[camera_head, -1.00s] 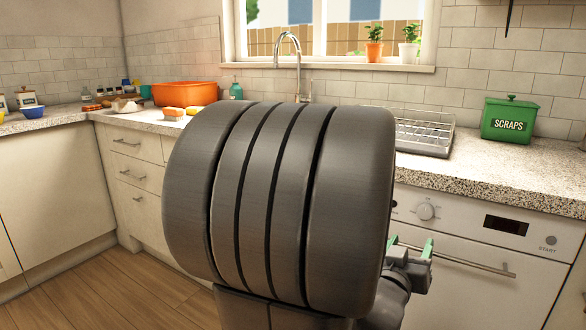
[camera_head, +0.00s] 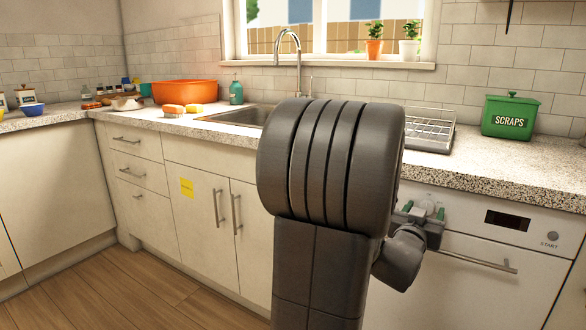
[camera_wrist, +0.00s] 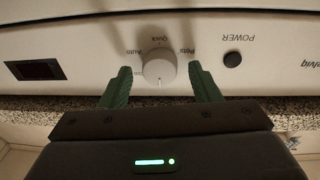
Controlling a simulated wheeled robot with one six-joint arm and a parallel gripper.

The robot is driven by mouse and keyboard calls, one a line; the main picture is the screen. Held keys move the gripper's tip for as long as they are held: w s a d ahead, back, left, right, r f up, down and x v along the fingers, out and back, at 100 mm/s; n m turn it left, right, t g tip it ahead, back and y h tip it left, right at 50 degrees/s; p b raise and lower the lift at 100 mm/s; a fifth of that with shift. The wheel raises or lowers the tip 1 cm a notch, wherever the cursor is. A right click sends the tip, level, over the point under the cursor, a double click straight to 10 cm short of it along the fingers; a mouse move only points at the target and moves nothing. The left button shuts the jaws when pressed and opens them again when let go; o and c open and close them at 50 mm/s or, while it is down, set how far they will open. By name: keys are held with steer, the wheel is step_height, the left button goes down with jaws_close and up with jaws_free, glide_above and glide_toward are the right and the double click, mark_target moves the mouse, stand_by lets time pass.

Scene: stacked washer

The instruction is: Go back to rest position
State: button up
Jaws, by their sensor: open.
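My gripper (camera_head: 420,211) is open, with its green fingers toward the front panel of the white appliance (camera_head: 480,270) under the right counter. In the wrist view my gripper (camera_wrist: 160,75) has one finger on each side of a round grey dial (camera_wrist: 159,68). The fingers look apart from the dial, with nothing held. The dial's marker line points down in this upside-down view, away from the "Quick", "Auto" and "Pots" labels. In the head view my dark arm stands in the middle and my gripper mostly covers the dial.
A POWER button (camera_wrist: 232,59) and a dark display (camera_wrist: 36,70) flank the dial. The appliance handle (camera_head: 478,261) runs below the panel. On the counter are a green SCRAPS bin (camera_head: 510,117), a dish rack (camera_head: 430,130) and an orange tub (camera_head: 185,92). The floor at left is clear.

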steer(key=m+g+p, duration=0.1)
steer(key=m+p, duration=0.1)
steer(key=m, duration=0.3)
steer(key=shift+r+m, duration=0.1)
steer(key=shift+m, duration=0.2)
steer(key=m+p, duration=0.3)
steer(key=m, duration=0.1)
steer(key=shift+m, duration=0.3)
steer(key=v, duration=0.7)
steer(key=shift+a+p, duration=0.15)
steer(key=shift+p, duration=0.15)
steer(key=shift+s, duration=0.1)
